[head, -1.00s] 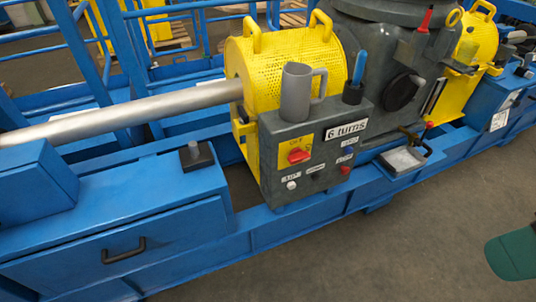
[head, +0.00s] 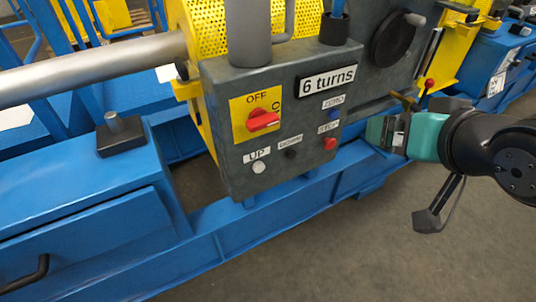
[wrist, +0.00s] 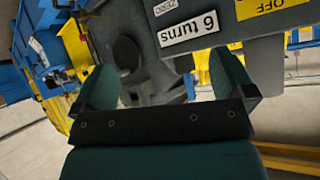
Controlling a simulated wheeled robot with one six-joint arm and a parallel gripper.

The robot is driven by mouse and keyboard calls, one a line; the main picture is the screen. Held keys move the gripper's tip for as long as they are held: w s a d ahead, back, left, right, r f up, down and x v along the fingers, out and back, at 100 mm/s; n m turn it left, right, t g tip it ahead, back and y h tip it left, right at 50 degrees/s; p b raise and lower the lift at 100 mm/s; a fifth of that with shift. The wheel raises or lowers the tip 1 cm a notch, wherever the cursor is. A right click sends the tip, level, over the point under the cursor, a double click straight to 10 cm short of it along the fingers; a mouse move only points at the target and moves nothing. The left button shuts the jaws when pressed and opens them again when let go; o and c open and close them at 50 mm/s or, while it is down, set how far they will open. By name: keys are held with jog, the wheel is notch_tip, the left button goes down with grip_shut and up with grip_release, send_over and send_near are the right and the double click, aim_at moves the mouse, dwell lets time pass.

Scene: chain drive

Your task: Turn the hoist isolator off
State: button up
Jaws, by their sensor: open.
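The hoist isolator is a red rotary knob (head: 263,120) on a yellow plate (head: 242,134) on the front of the grey control box (head: 220,90). OFF is printed above the knob, and a partly hidden label is at its right. The knob's grip lies roughly sideways, towards that right label. In the wrist view the yellow OFF plate (wrist: 262,8) is cut off at the top right, and the knob is not seen. My gripper (head: 385,132) is right of the box in the head view, apart from the knob. Its two teal fingers are spread and empty in the wrist view (wrist: 165,78).
Near the knob are a white UP button (head: 259,167), a black button (head: 291,152), a blue button (head: 334,114) and a red button (head: 330,143). Blue frame (head: 220,250) runs below; floor in front is clear.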

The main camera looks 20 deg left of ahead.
jog(key=a+f+n+t+y+b, duration=0.2)
jog(key=a+f+y+b, duration=0.1)
jog(key=a+f+b, duration=0.3)
jog(key=n+y+b, duration=0.4)
jog(key=y+b, duration=0.2)
send_near(266, 123)
jog(key=p+x, duration=0.3)
jog(key=p, duration=0.3)
jog(key=p+x, duration=0.3)
jog(key=p, duration=0.4)
jog(key=p+x, duration=0.3)
jog(key=p, duration=0.4)
jog(key=shift+w+a+r, duration=0.1)
jog(key=shift+w+r, duration=0.05)
jog(key=shift+r, duration=0.25)
jog(key=shift+w+a+f+p, duration=0.3)
jog(key=shift+w+a+p, duration=0.35)
jog(key=shift+p, duration=0.5)
jog(key=shift+s+a, duration=0.1)
jog(key=c, duration=0.9)
